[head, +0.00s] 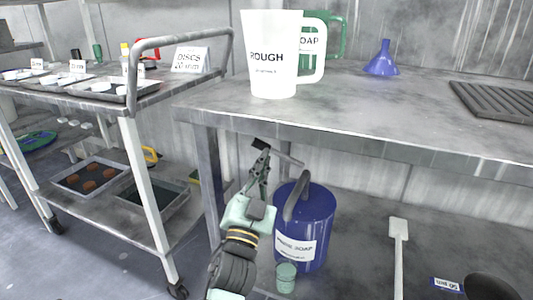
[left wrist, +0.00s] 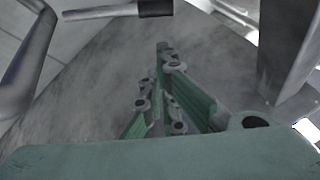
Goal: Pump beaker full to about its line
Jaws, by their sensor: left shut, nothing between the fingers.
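A blue drum (head: 305,228) with a white soap label stands on the low shelf under the bench. A grey curved handle or pipe rises at its top. A thin pump lever (head: 283,155) with a dark grip reaches left above it; the grip shows in the left wrist view (left wrist: 155,8). A small pale green beaker (head: 286,277) stands at the drum's front left; its line and contents are too small to tell. My left gripper (head: 261,160) is shut and empty, fingers up, just below the lever's dark grip. Contact is unclear. My right gripper is out of view.
The bench top (head: 400,110) carries a white ROUGH jug (head: 272,60), a green soap jug (head: 335,35), a blue funnel (head: 383,60) and a dark ribbed tray (head: 495,100). A cart (head: 125,105) stands left. A white paddle (head: 398,250) lies right of the drum.

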